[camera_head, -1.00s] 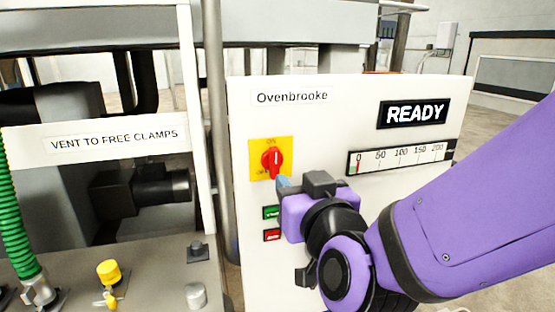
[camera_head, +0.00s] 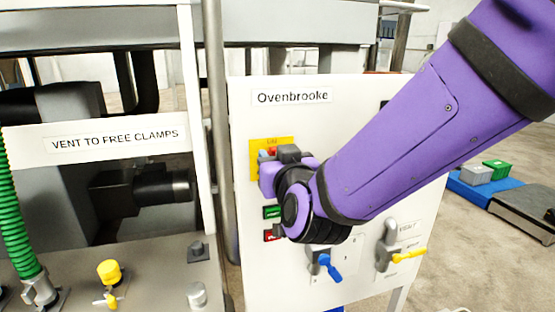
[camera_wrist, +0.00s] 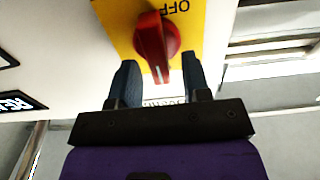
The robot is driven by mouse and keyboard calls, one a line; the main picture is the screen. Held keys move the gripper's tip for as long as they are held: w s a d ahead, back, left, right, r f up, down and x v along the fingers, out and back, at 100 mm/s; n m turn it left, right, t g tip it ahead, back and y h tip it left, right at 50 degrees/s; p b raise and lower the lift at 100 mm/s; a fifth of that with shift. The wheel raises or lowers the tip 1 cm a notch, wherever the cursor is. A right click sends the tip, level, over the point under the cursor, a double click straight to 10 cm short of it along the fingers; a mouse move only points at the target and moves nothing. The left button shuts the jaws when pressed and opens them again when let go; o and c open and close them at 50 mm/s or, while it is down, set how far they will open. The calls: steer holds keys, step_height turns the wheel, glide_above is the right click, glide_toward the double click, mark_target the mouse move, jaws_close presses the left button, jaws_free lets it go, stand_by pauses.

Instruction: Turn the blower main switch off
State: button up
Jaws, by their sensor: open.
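The blower main switch is a red rotary knob (camera_wrist: 157,42) on a yellow plate (camera_wrist: 118,20). In the wrist view, "OFF" is printed on the plate beside the knob, upside down. The knob's grip stands near upright there, slightly tilted. My gripper (camera_wrist: 158,78) is open, with one blue-grey finger on each side of the knob's near end. I cannot tell whether they touch it. In the head view, my gripper hides most of the knob, and only the upper and left parts of the yellow plate (camera_head: 256,146) show.
The switch is on the white Ovenbrooke panel (camera_head: 340,92). Green (camera_head: 271,212) and red buttons sit below it. Blue (camera_head: 329,267) and yellow (camera_head: 405,255) handled valves are lower right. A grey post (camera_head: 216,120) stands close left of the panel.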

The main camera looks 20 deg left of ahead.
jaws_close()
steer(key=shift+n, duration=0.4)
steer(key=shift+s+a+f+n, duration=0.15)
steer(key=shift+a+f+n, duration=0.1)
steer(key=shift+n, duration=2.55)
steer(key=shift+s+a+f+n, duration=0.2)
steer(key=shift+f+n, duration=0.1)
steer(key=shift+n, duration=2.5)
steer(key=shift+s+a+f+n, duration=0.1)
steer(key=shift+a+f+n, duration=0.15)
steer(key=shift+n, duration=2.85)
